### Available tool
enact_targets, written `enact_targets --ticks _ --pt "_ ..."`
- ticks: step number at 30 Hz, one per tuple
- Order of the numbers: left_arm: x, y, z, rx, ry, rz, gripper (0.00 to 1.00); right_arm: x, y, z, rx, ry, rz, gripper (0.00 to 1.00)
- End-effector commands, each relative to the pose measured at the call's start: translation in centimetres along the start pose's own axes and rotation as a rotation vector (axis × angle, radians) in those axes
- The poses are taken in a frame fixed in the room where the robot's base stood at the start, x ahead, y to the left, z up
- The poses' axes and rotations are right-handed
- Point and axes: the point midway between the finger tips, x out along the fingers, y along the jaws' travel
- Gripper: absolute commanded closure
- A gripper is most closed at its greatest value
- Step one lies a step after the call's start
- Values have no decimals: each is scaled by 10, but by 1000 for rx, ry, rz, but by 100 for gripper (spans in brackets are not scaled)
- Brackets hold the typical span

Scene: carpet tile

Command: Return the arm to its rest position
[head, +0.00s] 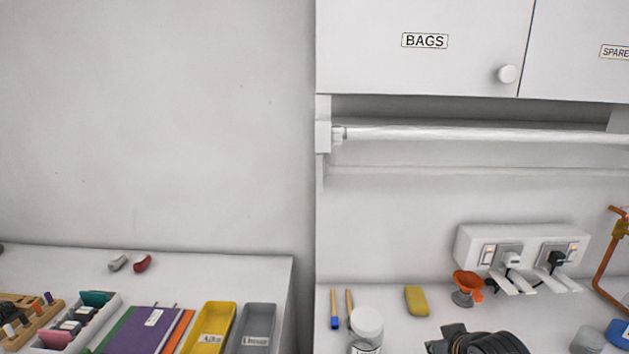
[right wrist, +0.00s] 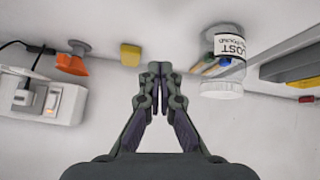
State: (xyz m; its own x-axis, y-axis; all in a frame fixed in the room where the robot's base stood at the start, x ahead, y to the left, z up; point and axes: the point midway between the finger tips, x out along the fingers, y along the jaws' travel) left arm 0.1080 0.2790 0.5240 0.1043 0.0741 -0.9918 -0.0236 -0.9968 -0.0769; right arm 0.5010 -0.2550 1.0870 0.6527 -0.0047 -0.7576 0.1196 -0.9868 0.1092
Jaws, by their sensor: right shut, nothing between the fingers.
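My right gripper (head: 445,340) shows at the bottom edge of the head view, dark and partly cut off, above the right-hand worktop. In the right wrist view its two fingers (right wrist: 155,72) meet at the tips, with nothing between them. A white-lidded bottle (head: 367,325) stands to its left in the head view; the bottle also shows in the right wrist view (right wrist: 222,62), apart from the fingers. My left arm and gripper are not in view.
A yellow block (head: 416,301), an orange funnel-like item (head: 467,288) and a socket box (head: 522,254) stand at the right-hand wall. Yellow (head: 210,330) and grey (head: 257,330) trays lie on the left worktop. A rail (head: 480,133) runs below the cabinet (head: 420,70).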

Motion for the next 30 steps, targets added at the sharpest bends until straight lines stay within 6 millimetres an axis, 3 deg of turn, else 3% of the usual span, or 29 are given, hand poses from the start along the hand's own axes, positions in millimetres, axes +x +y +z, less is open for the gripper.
enact_targets --ticks 1,6,15,23,26,30 --pt "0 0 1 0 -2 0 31 5 -11 34 8 -55 -8 100" --pt "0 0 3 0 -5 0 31 5 -33 118 25 -197 -6 100" --pt "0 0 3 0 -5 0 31 -23 -54 232 57 -410 19 100" --pt "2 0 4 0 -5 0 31 69 -52 284 62 -440 20 100" --pt "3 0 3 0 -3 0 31 102 -52 316 67 -458 19 100" --pt "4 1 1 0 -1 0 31 150 -55 380 74 -491 18 100"
